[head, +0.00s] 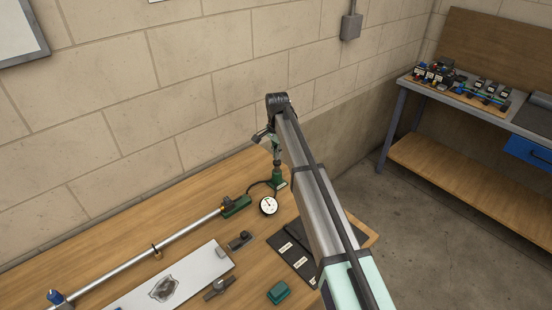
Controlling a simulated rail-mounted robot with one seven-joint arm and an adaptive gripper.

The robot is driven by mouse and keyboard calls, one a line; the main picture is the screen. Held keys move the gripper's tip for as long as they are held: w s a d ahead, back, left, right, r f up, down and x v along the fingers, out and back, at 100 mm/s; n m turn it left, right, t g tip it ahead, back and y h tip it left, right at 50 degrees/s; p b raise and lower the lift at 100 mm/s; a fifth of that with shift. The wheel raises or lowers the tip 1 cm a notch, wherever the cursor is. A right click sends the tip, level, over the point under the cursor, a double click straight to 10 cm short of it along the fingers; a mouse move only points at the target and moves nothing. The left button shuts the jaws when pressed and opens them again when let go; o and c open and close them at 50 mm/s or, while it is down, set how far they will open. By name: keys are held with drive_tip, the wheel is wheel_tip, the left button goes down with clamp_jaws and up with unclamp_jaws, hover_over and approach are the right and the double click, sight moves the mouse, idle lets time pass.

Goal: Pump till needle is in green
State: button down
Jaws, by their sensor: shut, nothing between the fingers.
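A green hand pump (277,181) stands upright near the back right edge of the wooden workbench, close to the wall. Its round white gauge (268,205) lies in front of it, joined by a dark hose. The dial is too small to tell which zone the needle is in. My arm reaches in from the lower right, and its dark end with my gripper (277,105) is above the pump. My gripper is shut and empty; its fingertips are hard to make out. A grey piece (262,135) juts left at the pump's top; I cannot tell whether it touches the gripper.
A long metal tube (190,232) with a green end block (236,206) lies across the bench. A white plate (172,281), a green box (278,292) and dark labelled mats (292,251) are in front. A second bench (460,95) stands far right.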

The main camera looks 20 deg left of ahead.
sight(277, 162)
wheel_tip(277, 162, up, 9)
drive_tip(key=b, duration=0.2)
drive_tip(key=shift+r+b, duration=0.2)
drive_tip(key=shift+b, duration=0.15)
idle(0.5)
